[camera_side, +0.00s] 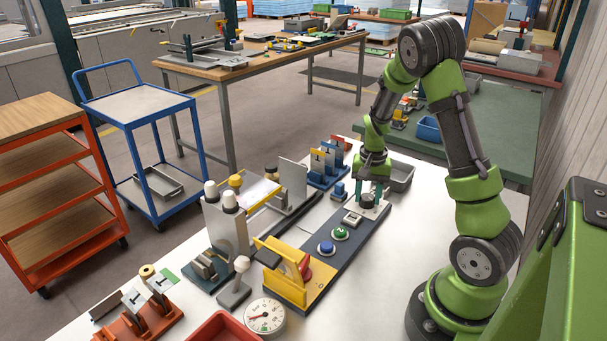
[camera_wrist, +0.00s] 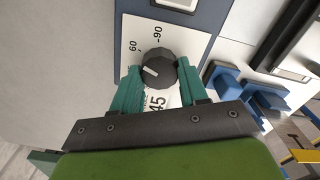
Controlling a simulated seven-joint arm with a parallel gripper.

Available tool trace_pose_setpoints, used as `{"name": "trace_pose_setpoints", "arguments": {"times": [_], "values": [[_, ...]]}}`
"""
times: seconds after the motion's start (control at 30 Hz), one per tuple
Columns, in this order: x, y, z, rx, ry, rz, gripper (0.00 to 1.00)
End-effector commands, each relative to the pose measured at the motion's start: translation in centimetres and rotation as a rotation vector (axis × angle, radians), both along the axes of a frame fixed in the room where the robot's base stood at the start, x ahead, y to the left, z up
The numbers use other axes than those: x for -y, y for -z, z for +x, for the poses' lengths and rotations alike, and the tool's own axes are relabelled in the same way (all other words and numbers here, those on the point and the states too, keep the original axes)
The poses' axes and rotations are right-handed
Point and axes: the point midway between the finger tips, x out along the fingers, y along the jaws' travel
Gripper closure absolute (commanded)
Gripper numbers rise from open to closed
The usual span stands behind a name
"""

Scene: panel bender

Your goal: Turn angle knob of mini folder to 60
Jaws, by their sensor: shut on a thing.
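The mini folder (camera_side: 340,255) is a long dark blue-grey base with a yellow bending part at its near end. Its angle knob (camera_wrist: 158,72) is round and dark grey, on a white dial plate (camera_wrist: 190,42) at the folder's far end. A white mark lies on the knob's left half; its exact heading is hard to tell. The dial shows 60 at upper left, 90 above and 45 below. My gripper (camera_wrist: 158,68) is shut on the knob, with a teal finger on each side. In the side view my gripper (camera_side: 371,190) points down at the plate and mostly hides the knob.
A blue button (camera_side: 326,248) and a green button (camera_side: 340,233) stand on the folder's base. A grey bin (camera_side: 400,175) is close behind my gripper. Blue blocks with upright plates (camera_side: 328,160) stand to the left. The white table right of the folder is clear.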

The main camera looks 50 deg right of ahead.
Motion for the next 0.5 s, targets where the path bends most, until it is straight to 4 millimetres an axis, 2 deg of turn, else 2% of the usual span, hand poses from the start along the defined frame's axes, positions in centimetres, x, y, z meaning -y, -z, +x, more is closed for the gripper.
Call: {"name": "trace_pose_setpoints", "arguments": {"times": [0.5], "values": [[0.09, -0.15, 0.04, 0.004, 0.052, -0.001, 0.87]]}}
